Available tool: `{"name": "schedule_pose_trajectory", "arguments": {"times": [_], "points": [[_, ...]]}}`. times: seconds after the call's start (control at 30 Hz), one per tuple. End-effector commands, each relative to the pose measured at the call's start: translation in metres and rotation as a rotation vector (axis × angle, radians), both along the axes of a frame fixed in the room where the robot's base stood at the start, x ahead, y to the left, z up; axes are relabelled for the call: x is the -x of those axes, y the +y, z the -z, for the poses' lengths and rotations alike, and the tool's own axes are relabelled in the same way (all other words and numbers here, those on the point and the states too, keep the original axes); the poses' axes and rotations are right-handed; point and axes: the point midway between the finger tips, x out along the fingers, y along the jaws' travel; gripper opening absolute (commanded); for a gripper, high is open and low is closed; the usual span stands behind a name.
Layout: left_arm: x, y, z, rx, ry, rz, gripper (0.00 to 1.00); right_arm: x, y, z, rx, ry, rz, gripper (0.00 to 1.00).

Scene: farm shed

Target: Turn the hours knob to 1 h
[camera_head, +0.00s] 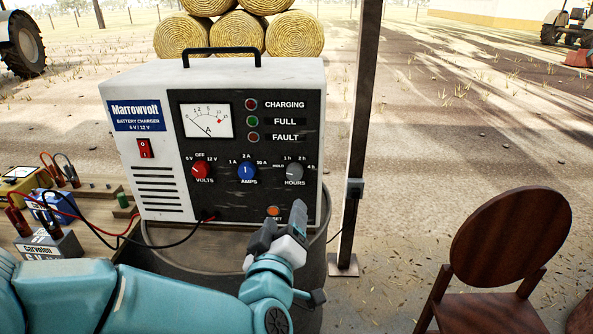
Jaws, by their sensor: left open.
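The grey hours knob (294,172) is on the right of the black front panel of the Marrowvolt battery charger (231,140). Labels HOLD, 1 h, 2 h and 4 h run around it; its pointer is too small to read for sure. My left gripper (281,222) is open and empty, below the hours knob and apart from it. Its fingers point up at the lower right of the panel and partly cover the label by the orange reset button (273,211). My right gripper is not in view.
The red volts knob (201,169) and blue amps knob (246,171) sit left of the hours knob. The charger stands on a round drum (322,262). Batteries and leads lie on a wooden bench (98,190) at left. A post (358,130) and a chair (510,240) are at right.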

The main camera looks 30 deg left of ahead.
Motion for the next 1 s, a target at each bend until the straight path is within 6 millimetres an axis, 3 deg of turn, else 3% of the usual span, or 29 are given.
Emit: {"name": "schedule_pose_trajectory", "arguments": {"times": [0.03,0.27,0.33,0.6,0.8,1.0], "points": [[-0.006,0.004,-0.008,0.001,0.011,-0.002,0.67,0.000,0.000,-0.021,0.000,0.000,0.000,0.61],[-0.035,0.017,-0.008,0.003,0.010,0.001,0.67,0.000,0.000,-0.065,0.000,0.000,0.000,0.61],[-0.051,0.025,-0.001,0.005,0.002,0.000,0.67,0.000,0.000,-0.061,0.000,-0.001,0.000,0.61],[-0.106,0.050,-0.001,0.004,0.002,0.002,0.67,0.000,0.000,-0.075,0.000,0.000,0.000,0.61],[-0.127,0.061,0.000,0.004,0.001,0.003,0.67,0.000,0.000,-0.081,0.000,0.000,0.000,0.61],[-0.133,0.064,0.001,0.004,0.001,0.004,0.67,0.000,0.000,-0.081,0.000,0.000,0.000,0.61]]}}
